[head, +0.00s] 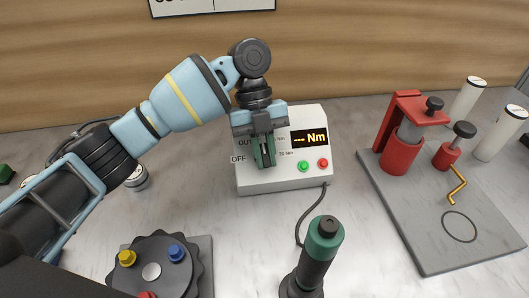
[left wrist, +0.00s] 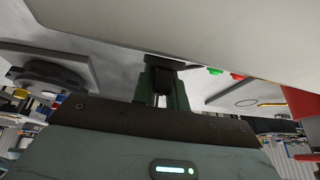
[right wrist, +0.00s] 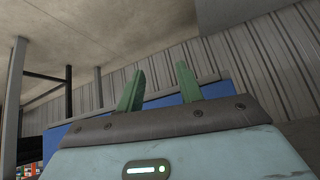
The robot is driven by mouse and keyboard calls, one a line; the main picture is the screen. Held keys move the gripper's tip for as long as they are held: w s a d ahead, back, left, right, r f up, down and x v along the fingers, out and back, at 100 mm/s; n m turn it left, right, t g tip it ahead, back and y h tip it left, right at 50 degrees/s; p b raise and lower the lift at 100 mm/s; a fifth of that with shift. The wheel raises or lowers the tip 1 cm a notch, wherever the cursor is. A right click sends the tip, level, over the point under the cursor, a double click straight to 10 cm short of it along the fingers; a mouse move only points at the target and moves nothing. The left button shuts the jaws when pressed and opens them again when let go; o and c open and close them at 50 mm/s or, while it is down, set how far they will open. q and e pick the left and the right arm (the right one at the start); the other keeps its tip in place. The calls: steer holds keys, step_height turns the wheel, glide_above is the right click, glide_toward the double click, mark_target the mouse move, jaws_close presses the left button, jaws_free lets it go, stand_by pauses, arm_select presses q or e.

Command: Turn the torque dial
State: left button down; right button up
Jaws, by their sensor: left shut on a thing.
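The torque controller box (head: 284,180) is white and stands on the table at the back. Its display (head: 310,138) reads "--- Nm" in amber, with a green button (head: 303,166) and a red button (head: 323,163) below. My left gripper (head: 264,158) is at the left part of the box's front face, its green fingers shut on the torque dial. The dial is mostly hidden by the fingers; a dark part (left wrist: 161,94) shows between them in the left wrist view. "OFF" is printed just left of the fingers. My right gripper (right wrist: 158,88) is open and empty, away from the table.
A green-and-black screwdriver (head: 321,245) stands in front of the box, its cable running to it. A dark round fixture (head: 152,250) with coloured knobs is at front left. A grey plate (head: 437,220) with a red clamp (head: 400,150) is at right, near white cylinders (head: 468,97).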

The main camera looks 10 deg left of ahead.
arm_select(q)
steer(key=shift+m+y, duration=0.3)
steer(key=shift+y, duration=0.2)
steer(key=c, duration=1.4)
jaws_free()
steer(key=shift+g, duration=0.3)
steer(key=v, duration=0.7)
steer(key=shift+w+r+p, duration=0.2)
steer(key=shift+r+p, duration=0.1)
steer(key=shift+r, duration=0.05)
steer(key=shift+s+f, duration=0.1)
